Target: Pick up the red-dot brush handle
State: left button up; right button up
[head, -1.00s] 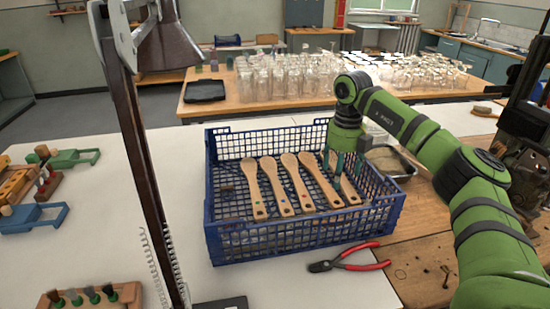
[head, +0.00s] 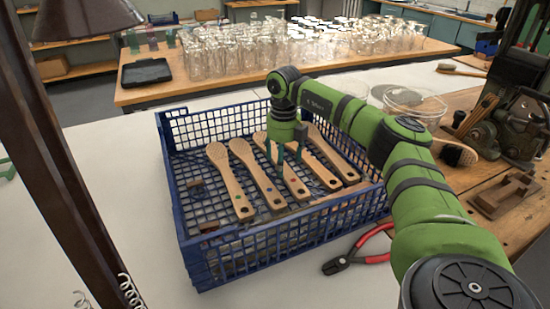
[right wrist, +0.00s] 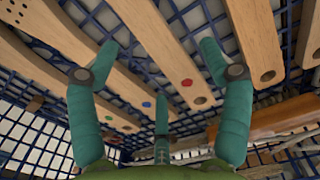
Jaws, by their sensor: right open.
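Several pale wooden brush handles lie side by side in a blue mesh crate (head: 215,262). The red-dot brush handle (right wrist: 160,52) runs diagonally through the middle of the right wrist view, its red dot near the holed end. In the head view it appears to be the middle handle (head: 297,186), partly hidden by my gripper. My right gripper (head: 290,158) is over this handle, pointing down. In the right wrist view its green fingers (right wrist: 160,52) are spread wide on either side of the handle, with nothing held. Contact cannot be told. My left gripper is out of view.
The green-dot handle (head: 229,179) and blue-dot handle (head: 256,173) lie left of it; two more handles (head: 334,150) lie close on the right. Red-handled pliers (head: 345,262) lie in front of the crate. A dark lamp post (head: 62,165) stands left. Glassware (head: 240,55) fills the back table.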

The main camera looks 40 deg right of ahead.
jog(key=shift+f, duration=1.2)
jog(key=c, duration=1.3)
jog(key=shift+r, duration=0.1)
